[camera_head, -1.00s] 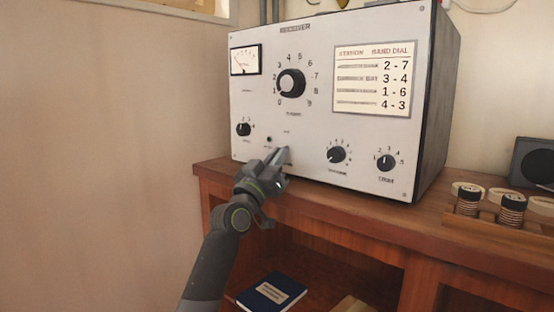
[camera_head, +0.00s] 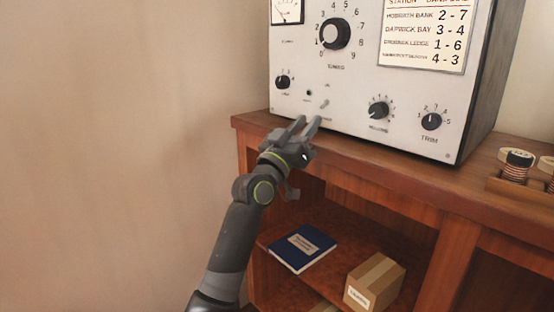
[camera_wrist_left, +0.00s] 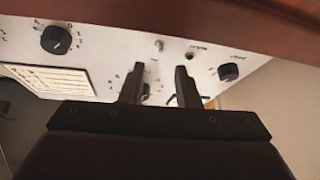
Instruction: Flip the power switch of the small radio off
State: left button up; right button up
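The radio (camera_head: 300,60) is a pale-fronted receiver with a dark case, standing on a wooden cabinet. Its small metal toggle switch (camera_head: 324,103) is low on the front panel, right of a dark round hole; its on or off setting is too small to read. The switch also shows in the left wrist view (camera_wrist_left: 159,45), where the panel is upside down. My left gripper (camera_head: 309,121) is open and empty, just below and in front of the switch, apart from it. Its two fingers (camera_wrist_left: 160,72) are spread in the wrist view. My right gripper is not in view.
Knobs (camera_head: 378,110) sit on both sides of the switch. The cabinet top's front edge (camera_head: 350,150) runs below the panel. A blue book (camera_head: 302,247) and a cardboard box (camera_head: 375,281) lie on the shelf underneath. Ringed coils (camera_head: 517,167) stand at the right.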

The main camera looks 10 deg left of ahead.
pick_arm(q)
jog(key=v, duration=1.2)
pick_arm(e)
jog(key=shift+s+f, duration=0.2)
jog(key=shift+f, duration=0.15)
pick_arm(q)
jog(key=shift+f, duration=0.1)
